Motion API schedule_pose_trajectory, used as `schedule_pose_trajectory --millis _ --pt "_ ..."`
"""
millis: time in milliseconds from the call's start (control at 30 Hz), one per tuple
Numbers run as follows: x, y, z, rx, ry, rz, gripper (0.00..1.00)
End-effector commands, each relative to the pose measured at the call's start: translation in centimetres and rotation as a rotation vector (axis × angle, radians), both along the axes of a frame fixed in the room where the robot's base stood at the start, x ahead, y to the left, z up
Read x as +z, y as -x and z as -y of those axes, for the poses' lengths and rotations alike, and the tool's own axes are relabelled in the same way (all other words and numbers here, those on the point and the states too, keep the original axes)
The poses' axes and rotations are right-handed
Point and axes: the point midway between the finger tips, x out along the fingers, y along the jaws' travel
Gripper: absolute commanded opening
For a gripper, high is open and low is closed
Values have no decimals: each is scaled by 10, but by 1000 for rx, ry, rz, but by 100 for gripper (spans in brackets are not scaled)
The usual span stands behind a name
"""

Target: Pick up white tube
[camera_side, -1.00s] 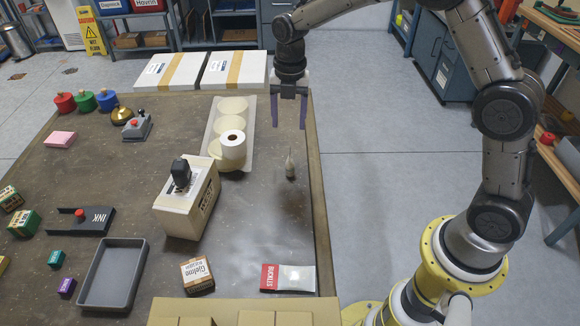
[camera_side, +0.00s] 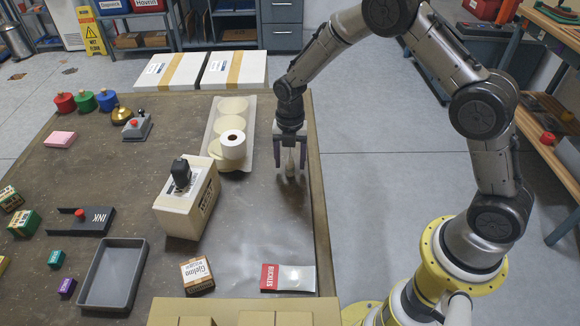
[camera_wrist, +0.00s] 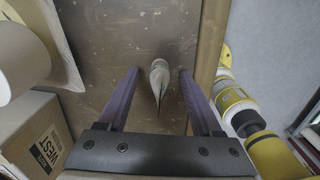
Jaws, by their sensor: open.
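The white tube (camera_side: 290,163) stands upright on the table near its right edge, partly hidden behind my gripper's fingers in the side view. In the wrist view the tube (camera_wrist: 159,80) shows from above as a pale, tapered shape. My gripper (camera_side: 291,165) is lowered around it, pointing down. In the wrist view the purple fingers of my gripper (camera_wrist: 158,90) are open, one on each side of the tube, with a gap on both sides.
A beige box (camera_side: 187,200) with a black stamp on top stands to the left. A white roll (camera_side: 232,146) stands on a long tray (camera_side: 247,150) with round discs. A red and white packet (camera_side: 288,278) lies nearer the front. The table's right edge is close.

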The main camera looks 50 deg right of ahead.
Motion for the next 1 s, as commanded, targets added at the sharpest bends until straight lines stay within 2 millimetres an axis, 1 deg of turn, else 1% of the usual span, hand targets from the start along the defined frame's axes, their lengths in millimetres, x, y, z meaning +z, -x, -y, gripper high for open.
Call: schedule_pose_trajectory --millis 33,167,433,800,1000 --pt "-8 1 0 0 0 -4 66" --pt "-19 0 0 0 0 -1 66" --pt "-22 0 0 0 -1 1 66" --pt "-21 0 0 1 0 0 0" --pt "-21 0 0 1 -1 1 0"
